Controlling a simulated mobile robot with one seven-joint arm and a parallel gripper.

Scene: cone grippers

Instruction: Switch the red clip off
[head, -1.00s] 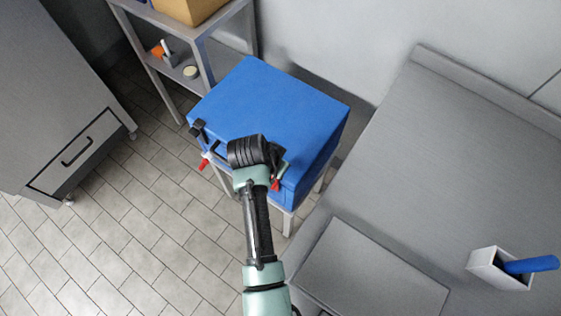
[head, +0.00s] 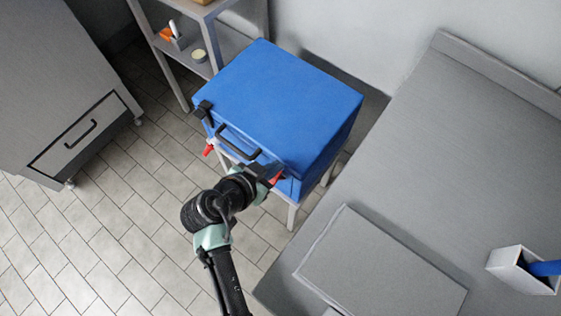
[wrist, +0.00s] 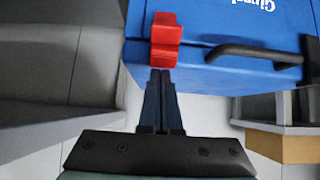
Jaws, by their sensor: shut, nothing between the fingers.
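The blue case (head: 285,95) is closed, with a black handle (head: 238,143) on its front. A red clip (head: 276,178) is on the front near the right corner; another red piece (head: 209,149) shows near the left corner. In the wrist view the right-hand red clip (wrist: 166,30) stands across the case edge, beside the handle (wrist: 255,54). My gripper (head: 266,174) is at this clip. Its fingers (wrist: 160,78) are together and empty, with their tips at the clip's lower end. I cannot tell whether they touch it.
The case stands on a small light-legged stand (head: 291,217). A grey counter (head: 440,150) with a white holder (head: 520,272) is to the right. A shelf (head: 228,46) stands behind left, and a grey cabinet (head: 60,90) is at far left. The tiled floor in front is open.

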